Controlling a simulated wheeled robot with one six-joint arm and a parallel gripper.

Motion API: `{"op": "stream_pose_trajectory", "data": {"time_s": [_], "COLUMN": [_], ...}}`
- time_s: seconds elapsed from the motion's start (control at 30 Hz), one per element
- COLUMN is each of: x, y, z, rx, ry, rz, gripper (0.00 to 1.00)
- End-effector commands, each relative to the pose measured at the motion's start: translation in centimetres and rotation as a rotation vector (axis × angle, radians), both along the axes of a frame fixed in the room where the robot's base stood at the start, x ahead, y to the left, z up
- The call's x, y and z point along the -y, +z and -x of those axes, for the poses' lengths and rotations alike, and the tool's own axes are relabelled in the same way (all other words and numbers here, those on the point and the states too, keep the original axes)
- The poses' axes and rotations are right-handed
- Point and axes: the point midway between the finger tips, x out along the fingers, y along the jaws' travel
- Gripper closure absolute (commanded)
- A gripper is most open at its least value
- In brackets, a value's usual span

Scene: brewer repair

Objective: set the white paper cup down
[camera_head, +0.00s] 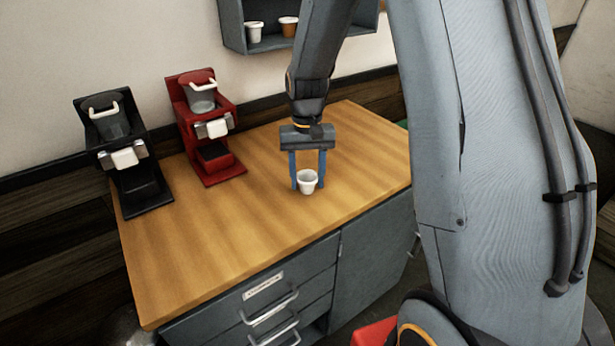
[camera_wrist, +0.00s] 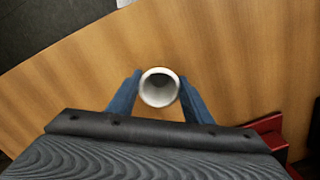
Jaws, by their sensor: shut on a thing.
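The white paper cup (camera_head: 307,182) is upright between the two blue fingers of my gripper (camera_head: 308,184), over the right part of the wooden counter top (camera_head: 250,230). In the wrist view the cup (camera_wrist: 159,88) shows from above, with its open rim up and its inside looking empty. My gripper (camera_wrist: 160,97) is shut on it, one finger at each side. I cannot tell whether the cup's base touches the counter or is slightly above it.
A red brewer (camera_head: 207,125) and a black brewer (camera_head: 122,155) stand at the counter's back left. A wall shelf (camera_head: 270,45) holds a white cup (camera_head: 254,31) and a brown cup (camera_head: 289,26). Drawers (camera_head: 265,305) are below the front edge. The counter around the held cup is clear.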

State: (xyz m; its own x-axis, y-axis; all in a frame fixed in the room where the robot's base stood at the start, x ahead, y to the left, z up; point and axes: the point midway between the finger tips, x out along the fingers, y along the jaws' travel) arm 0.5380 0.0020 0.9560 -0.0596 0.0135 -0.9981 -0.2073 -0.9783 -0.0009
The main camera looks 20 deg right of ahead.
Motion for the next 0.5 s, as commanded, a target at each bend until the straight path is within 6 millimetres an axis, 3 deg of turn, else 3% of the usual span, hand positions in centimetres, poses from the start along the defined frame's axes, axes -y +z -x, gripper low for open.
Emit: {"op": "stream_pose_trajectory", "data": {"time_s": [0.3,0.33,0.43,0.5], "x": [0.01,0.01,0.01,0.01], "y": [-0.63,-0.58,-0.55,-0.55], "z": [0.01,0.01,0.01,0.01], "rx": [-0.001,0.000,0.000,0.000], "ry": [0.000,0.000,0.000,0.000], "rz": [0.000,0.000,0.000,0.000], "gripper": [0.78,0.49,0.33,0.33]}}
